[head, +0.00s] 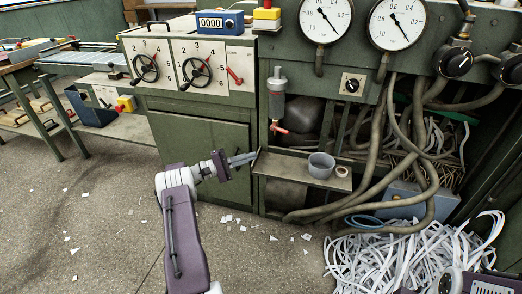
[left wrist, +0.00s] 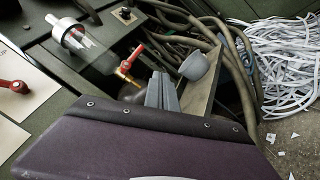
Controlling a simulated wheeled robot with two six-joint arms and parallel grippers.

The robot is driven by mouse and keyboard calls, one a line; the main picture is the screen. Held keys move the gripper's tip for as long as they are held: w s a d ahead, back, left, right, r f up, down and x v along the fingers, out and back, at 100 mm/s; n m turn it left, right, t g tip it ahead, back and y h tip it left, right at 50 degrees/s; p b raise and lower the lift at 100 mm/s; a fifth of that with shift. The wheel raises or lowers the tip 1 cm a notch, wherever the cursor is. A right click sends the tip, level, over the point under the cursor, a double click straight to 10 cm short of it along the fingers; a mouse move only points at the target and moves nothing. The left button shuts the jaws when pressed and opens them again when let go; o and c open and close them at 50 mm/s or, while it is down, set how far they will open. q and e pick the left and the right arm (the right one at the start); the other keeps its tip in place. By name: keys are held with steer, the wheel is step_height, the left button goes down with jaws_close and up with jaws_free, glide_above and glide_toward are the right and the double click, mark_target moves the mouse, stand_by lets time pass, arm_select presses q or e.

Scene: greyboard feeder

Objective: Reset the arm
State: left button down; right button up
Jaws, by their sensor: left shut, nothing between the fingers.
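My left arm comes up from the bottom of the head view. Its gripper (head: 243,159) is shut and empty, with its tips by the left end of a small shelf (head: 268,166) on the green machine. In the left wrist view the closed grey fingers (left wrist: 162,92) point toward the same shelf (left wrist: 205,100). I cannot tell whether the tips touch the shelf.
A grey cup (head: 321,165) and a small roll (head: 342,171) stand on the shelf. A red-levered valve (head: 277,100) hangs above it. Hoses (head: 385,140) and a heap of paper strips (head: 400,260) are at right. The floor at left is mostly open, with scraps.

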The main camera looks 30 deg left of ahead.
arm_select(q)
steer(key=shift+s+a+f, duration=0.15)
steer(key=shift+s+a, duration=0.15)
steer(key=shift+s, duration=0.05)
stand_by(0.3)
